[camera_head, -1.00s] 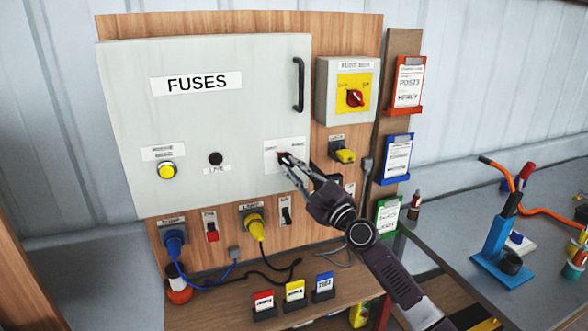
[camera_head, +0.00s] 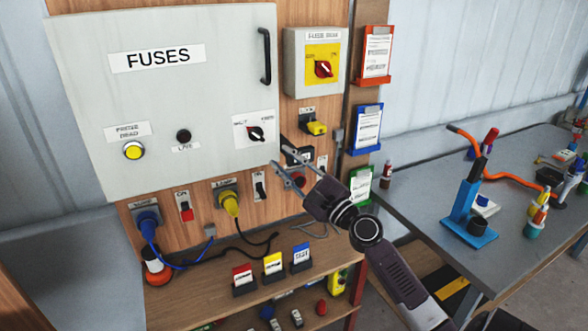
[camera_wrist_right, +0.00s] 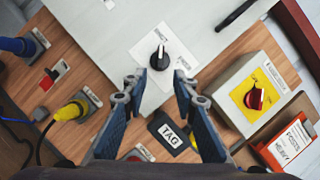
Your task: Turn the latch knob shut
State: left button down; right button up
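The latch knob (camera_head: 256,134) is a small black knob with a pale pointer mark, on a white label plate at the lower right of the grey FUSES door (camera_head: 200,85). The door looks closed. The knob also shows in the wrist view (camera_wrist_right: 160,57), beyond the fingertips. My right gripper (camera_head: 279,153) is open and empty, to the lower right of the knob and apart from it. In the wrist view the open fingers (camera_wrist_right: 158,80) stand on either side below the knob, with nothing between their tips. My left gripper is not in view.
A grey box with a red switch on yellow (camera_head: 323,68) is right of the door. A black TAG piece (camera_wrist_right: 172,132) shows between the fingers. A shelf (camera_head: 215,305) is below; a grey bench (camera_head: 420,190) is right.

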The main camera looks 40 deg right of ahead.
jog(key=shift+v, duration=1.65)
notch_tip(320, 180, down, 26)
jog(key=n+g+h+b, duration=0.2)
jog(key=n+g, duration=0.2)
jog(key=g, duration=0.1)
jog(key=s+a+f+n+g+b, duration=0.1)
jog(key=s+a+f+n+g, duration=0.2)
jog(key=f, duration=0.9)
jog(key=s+a+f+n+g, duration=0.1)
jog(key=s+f+n+g, duration=0.2)
jog(key=f, duration=0.9)
jog(key=s+a+f+n+g+b, duration=0.15)
jog(key=s+a+f+n, duration=0.25)
jog(key=s+f, duration=0.5)
jog(key=s+a+f+n+g+b, duration=0.1)
jog(key=s+a+f+n+g, duration=0.2)
jog(key=s+f, duration=0.6)
jog(key=s+a+f+n+g, duration=0.1)
jog(key=s+a+f+n, duration=0.2)
jog(key=s, duration=0.5)
jog(key=s+a+f+n+g+b, duration=0.1)
jog(key=s+a+f+n+g, duration=0.1)
jog(key=s+f, duration=0.4)
jog(key=s+a+f+n+g+y, duration=0.1)
jog(key=s+a+f+n, duration=0.3)
jog(key=s, duration=0.6)
jog(key=shift+s+a+f+n, duration=0.3)
jog(key=shift+f+n, duration=0.1)
jog(key=shift+n, duration=0.7)
jog(key=shift+g, duration=0.25)
